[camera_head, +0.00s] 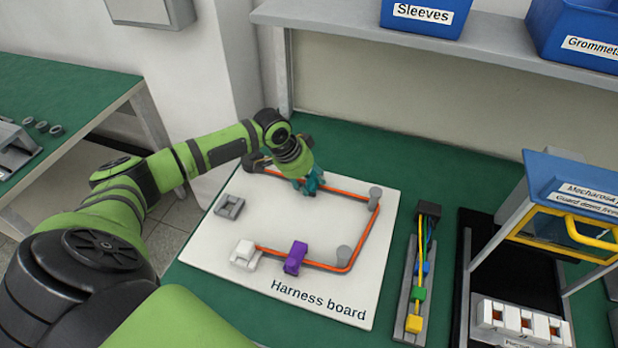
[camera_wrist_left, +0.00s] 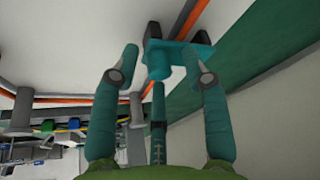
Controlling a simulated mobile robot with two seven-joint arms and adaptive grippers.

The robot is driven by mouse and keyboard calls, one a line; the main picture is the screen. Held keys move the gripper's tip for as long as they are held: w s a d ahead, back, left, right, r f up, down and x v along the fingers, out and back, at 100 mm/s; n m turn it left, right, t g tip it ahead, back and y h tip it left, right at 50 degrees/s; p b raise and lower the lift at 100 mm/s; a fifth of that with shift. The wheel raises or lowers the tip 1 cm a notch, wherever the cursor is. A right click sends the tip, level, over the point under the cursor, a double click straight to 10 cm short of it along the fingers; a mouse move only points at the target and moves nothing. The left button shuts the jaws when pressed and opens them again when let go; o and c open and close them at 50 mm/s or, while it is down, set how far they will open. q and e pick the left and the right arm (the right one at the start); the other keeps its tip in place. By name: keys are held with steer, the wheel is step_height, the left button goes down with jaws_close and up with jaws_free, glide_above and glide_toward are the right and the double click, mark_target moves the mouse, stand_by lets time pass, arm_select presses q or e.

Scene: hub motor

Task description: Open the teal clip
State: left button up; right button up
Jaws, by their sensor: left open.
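The teal clip (camera_wrist_left: 168,58) shows in the left wrist view, next to the orange cable with dark blocks at its upper edge. My left gripper (camera_wrist_left: 160,65) is open, with teal fingers on either side of the clip. I cannot tell whether they touch it. In the head view my left gripper (camera_head: 309,182) is low over the far edge of the harness board (camera_head: 290,215). There the gripper and clip overlap in similar teal, so the clip's state is hidden. My right gripper is not in view.
The orange cable (camera_head: 359,228) runs around grey posts (camera_head: 375,194) to a purple clip (camera_head: 295,258) and a white connector (camera_head: 244,252). A grey block (camera_head: 229,206) sits on the board's left. Right of the board are a wire holder (camera_head: 414,298) and a yellow-handled guard (camera_head: 577,229).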

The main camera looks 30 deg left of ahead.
arm_select(q)
steer(key=shift+c, duration=0.4)
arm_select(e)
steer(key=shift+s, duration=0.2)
arm_select(q)
steer(key=c, duration=0.7)
steer(key=shift+r, duration=0.15)
jaws_close()
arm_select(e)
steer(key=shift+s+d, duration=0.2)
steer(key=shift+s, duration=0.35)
